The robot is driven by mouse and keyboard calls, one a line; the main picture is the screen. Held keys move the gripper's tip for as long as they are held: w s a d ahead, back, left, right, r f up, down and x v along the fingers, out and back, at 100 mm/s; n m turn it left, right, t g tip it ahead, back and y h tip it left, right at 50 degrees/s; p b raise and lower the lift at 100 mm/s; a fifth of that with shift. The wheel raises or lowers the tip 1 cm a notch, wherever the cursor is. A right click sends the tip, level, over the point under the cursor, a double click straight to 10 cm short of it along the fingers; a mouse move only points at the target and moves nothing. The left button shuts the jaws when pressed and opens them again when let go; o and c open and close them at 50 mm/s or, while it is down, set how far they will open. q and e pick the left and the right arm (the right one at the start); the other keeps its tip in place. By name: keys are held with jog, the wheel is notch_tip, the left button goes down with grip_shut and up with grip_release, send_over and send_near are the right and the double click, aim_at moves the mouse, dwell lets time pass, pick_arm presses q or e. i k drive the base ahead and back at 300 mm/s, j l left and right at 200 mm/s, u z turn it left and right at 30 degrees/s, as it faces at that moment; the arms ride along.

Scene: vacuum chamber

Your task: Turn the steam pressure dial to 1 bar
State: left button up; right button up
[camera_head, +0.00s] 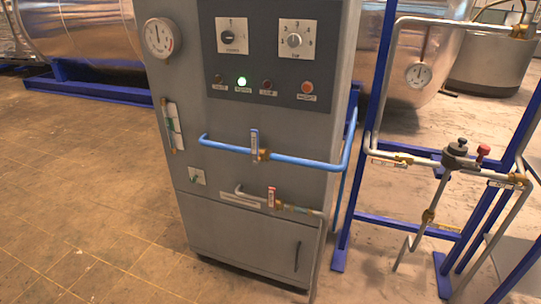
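A grey cabinet (255,180) stands in the middle with a dark control panel (264,64) on its upper front. The panel bears two square white plates. The left plate has a dark rotary knob (233,38), and the right plate has a light grey rotary knob (294,40) with marks around it. A round white gauge (157,37) sits on the cabinet's left side. Neither of my grippers is in view.
A blue pipe (300,160) sticks out across the cabinet front. Tiled floor at left is clear.

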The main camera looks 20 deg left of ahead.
aim_at(293, 41)
jog(key=i+j+z, duration=0.2)
jog(key=j, duration=0.15)
jog(key=i+j+z, duration=0.2)
jog(key=j, duration=0.2)
jog(key=i+j+z, duration=0.15)
jog(key=j, duration=0.25)
jog(key=k, duration=0.05)
